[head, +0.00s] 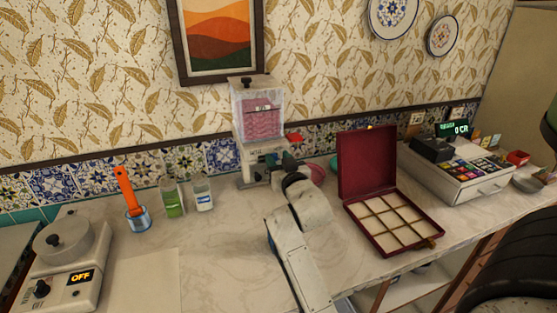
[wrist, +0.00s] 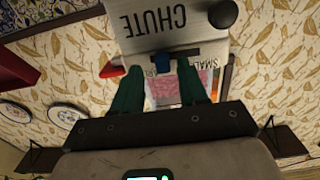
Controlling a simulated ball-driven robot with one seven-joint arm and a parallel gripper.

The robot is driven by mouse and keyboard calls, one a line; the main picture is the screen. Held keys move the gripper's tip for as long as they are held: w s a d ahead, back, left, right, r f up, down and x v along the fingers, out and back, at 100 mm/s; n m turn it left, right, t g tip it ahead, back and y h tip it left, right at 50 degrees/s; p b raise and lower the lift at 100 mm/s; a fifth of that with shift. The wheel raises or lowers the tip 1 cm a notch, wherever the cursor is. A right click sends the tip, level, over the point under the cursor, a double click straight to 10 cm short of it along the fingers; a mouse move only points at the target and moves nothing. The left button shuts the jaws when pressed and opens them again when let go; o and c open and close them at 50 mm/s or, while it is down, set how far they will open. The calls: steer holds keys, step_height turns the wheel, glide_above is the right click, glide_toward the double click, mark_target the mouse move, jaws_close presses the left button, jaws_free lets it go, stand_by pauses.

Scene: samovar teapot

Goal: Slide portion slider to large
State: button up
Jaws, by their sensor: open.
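The dispenser (head: 259,112) stands against the tiled wall, with a clear hopper of pink contents above a white body. In the wrist view, seen upside down, its front panel (wrist: 150,35) reads CHUTE. In the head view my gripper (head: 287,166) is at the dispenser's front right.
A red part (head: 294,137) sticks out at the dispenser's right. An open maroon box (head: 370,165) stands right of my arm. A cash register (head: 460,170) is far right.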

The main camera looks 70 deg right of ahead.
steer(key=b+v, duration=0.2)
steer(key=v, duration=0.8)
steer(key=shift+s, duration=0.1)
